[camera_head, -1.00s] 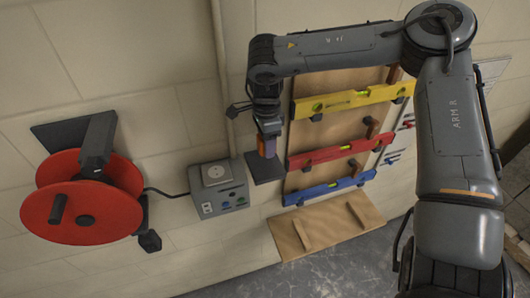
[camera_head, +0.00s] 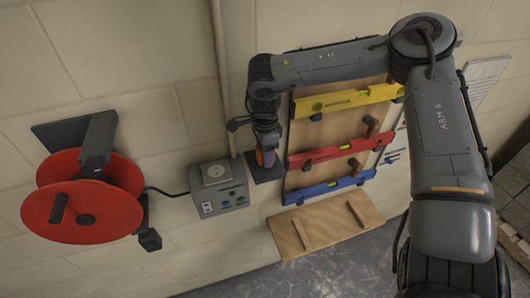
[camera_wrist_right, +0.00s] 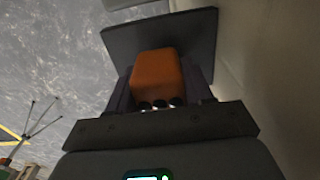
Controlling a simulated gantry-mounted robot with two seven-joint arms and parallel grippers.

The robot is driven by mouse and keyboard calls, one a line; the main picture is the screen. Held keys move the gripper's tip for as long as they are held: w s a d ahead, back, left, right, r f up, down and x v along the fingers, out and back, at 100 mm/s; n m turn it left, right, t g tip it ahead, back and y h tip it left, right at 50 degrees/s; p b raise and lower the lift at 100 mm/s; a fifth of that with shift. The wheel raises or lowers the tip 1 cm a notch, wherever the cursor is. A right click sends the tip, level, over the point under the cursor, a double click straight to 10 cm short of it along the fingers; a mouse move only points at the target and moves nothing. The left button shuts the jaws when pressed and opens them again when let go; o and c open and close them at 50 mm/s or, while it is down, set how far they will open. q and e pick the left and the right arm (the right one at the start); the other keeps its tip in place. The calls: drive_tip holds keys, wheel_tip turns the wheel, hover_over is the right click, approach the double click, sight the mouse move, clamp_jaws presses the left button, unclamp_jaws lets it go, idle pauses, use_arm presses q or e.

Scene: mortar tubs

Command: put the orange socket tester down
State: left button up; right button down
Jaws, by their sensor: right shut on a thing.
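The orange socket tester (camera_wrist_right: 157,75) is between the fingers of my right gripper (camera_wrist_right: 160,92) in the right wrist view. In the head view only a small orange part of the tester (camera_head: 260,158) shows at my right gripper (camera_head: 266,157). The gripper is shut on it. The tester is over a small dark shelf (camera_head: 266,174) on the wall, which also fills the space behind the tester in the right wrist view (camera_wrist_right: 200,50). I cannot tell whether tester and shelf touch. My left gripper is not in view.
A grey socket box (camera_head: 218,187) is on the wall left of the shelf. A red cable reel (camera_head: 82,210) hangs further left. To the right, a wooden board holds yellow (camera_head: 350,100), red (camera_head: 330,153) and blue (camera_head: 328,188) spirit levels. A wooden ledge (camera_head: 330,226) sits below.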

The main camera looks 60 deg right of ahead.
drive_tip(key=shift+f, duration=0.45)
drive_tip(key=shift+c, duration=2.3)
unclamp_jaws()
drive_tip(key=shift+r, duration=0.55)
wheel_tip(320, 180, up, 11)
drive_tip(key=shift+f+p, duration=0.2)
drive_tip(key=shift+p, duration=0.1)
drive_tip(key=shift+r, duration=0.8)
